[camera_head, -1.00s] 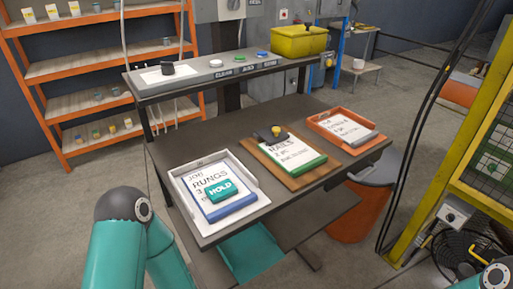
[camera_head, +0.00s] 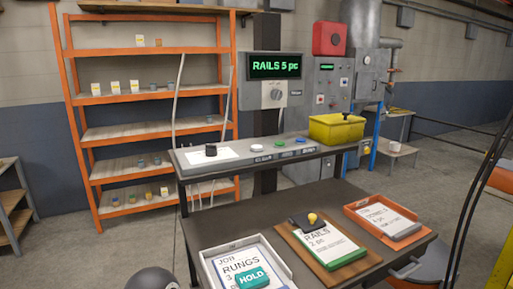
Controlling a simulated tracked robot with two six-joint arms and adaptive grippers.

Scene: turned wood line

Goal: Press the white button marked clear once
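The white button (camera_head: 257,149) sits on the sloped grey console (camera_head: 240,158) on the raised shelf of the bench. A small dark label below it looks like "CLEAR". A green button (camera_head: 279,144) and a blue button (camera_head: 300,139) are to its right, each with a label too small to read surely. The display (camera_head: 275,66) above the console reads "RAILS 5 pc" in green. Neither gripper is in view; only a rounded piece of my arm shows at the bottom edge. Nothing touches the white button.
A black knob (camera_head: 211,150) stands on a white sheet left of the buttons, and a yellow bin (camera_head: 336,131) at the right. Below lie a RUNGS tray with a HOLD tag (camera_head: 252,278), a RAILS clipboard (camera_head: 316,249) and an orange tray (camera_head: 367,208). An orange rack (camera_head: 70,110) stands behind.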

